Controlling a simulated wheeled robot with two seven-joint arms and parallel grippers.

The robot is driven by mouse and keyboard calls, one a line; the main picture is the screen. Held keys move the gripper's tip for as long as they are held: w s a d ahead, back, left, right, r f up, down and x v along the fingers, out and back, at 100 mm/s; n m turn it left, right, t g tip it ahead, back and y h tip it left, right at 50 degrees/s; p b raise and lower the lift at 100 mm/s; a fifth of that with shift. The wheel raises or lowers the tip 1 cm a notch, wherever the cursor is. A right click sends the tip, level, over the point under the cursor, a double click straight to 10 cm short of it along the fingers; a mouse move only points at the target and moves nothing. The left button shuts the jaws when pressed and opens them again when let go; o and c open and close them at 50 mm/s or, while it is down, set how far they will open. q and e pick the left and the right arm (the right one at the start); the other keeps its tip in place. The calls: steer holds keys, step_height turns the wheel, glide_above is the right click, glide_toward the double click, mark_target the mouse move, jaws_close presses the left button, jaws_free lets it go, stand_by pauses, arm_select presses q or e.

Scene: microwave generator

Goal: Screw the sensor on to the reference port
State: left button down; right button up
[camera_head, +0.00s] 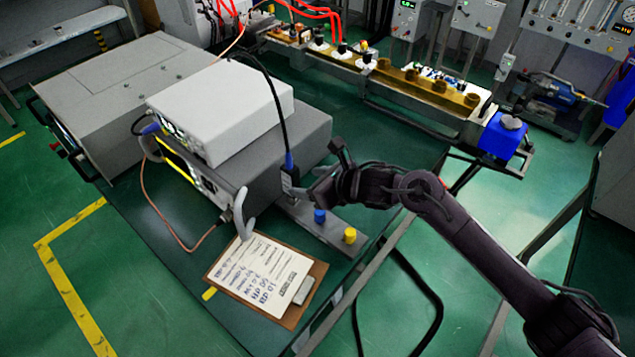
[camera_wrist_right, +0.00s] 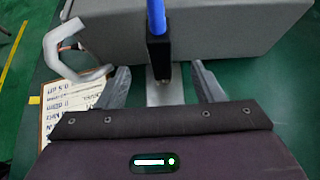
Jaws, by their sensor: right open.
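The sensor (camera_head: 290,180) is a dark block with a blue cable end on top. It stands upright on a grey metal strip beside the instruments. In the right wrist view the sensor (camera_wrist_right: 158,55) is between the two fingers, with a visible gap on each side. My right gripper (camera_wrist_right: 162,82) is open around it and not closed on it; in the head view the gripper (camera_head: 305,190) is at the sensor's right side. I cannot tell which fitting is the reference port; a connector with a bent grey tube (camera_head: 243,222) is at the lower instrument's front. My left gripper is out of view.
A white instrument (camera_head: 225,105) sits on a grey one (camera_head: 300,135). A blue cap (camera_head: 320,216) and a yellow cap (camera_head: 349,235) stand on the strip. A clipboard (camera_head: 265,275) lies in front. A copper-coloured cable (camera_head: 160,215) loops at left.

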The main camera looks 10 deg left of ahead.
mark_target(292, 167)
steer(key=b+x, duration=0.4)
steer(key=x, duration=0.1)
steer(key=shift+f, duration=0.15)
steer(key=shift+b+x, duration=1)
steer(key=shift+b, duration=0.2)
steer(key=shift+w, duration=0.1)
steer(key=shift+c, duration=0.2)
jaws_close()
steer(key=shift+r, duration=0.45)
steer(key=shift+r+p, duration=1.05)
steer(key=shift+r, duration=0.9)
